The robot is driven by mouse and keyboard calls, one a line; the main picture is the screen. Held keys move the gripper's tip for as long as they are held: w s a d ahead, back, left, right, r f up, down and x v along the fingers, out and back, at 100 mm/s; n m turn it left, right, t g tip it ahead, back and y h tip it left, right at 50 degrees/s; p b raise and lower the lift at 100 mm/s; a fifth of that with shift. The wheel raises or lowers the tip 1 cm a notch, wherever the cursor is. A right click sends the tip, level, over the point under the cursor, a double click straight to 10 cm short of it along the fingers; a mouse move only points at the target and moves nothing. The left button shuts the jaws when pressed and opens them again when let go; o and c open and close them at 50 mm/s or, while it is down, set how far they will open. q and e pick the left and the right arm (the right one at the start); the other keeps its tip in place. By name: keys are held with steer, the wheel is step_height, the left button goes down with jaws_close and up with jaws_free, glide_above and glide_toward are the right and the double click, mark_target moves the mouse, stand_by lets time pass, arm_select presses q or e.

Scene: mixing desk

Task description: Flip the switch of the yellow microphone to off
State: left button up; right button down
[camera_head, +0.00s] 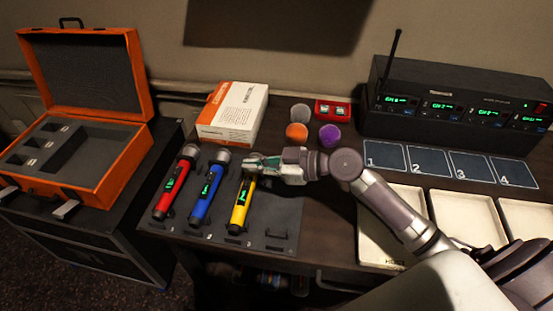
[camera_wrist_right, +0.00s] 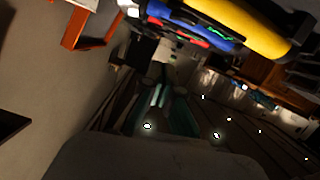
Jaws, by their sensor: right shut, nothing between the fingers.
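The yellow microphone (camera_head: 241,209) lies in the third slot of the dark holder, right of the blue microphone (camera_head: 207,193) and the red microphone (camera_head: 172,190). It has a green-lit display on its body; its switch is too small to make out. My right gripper (camera_head: 250,161) is shut and empty at the upper end of the yellow microphone, hiding its head; I cannot tell whether they touch. In the right wrist view, the yellow microphone (camera_wrist_right: 247,27) crosses the top, beyond the shut fingers (camera_wrist_right: 167,100). My left gripper is not in view.
An orange-white box (camera_head: 232,113) and several foam balls, one purple (camera_head: 330,135), stand behind the holder (camera_head: 285,213). A black receiver (camera_head: 455,100) and numbered pads (camera_head: 430,161) are at the right, with pale trays (camera_head: 470,215) before them. An open orange case (camera_head: 120,165) stands left.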

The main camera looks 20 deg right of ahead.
mark_target(247, 181)
steer(key=f, duration=0.4)
steer(key=shift+w+d, duration=0.15)
steer(key=shift+d, duration=0.05)
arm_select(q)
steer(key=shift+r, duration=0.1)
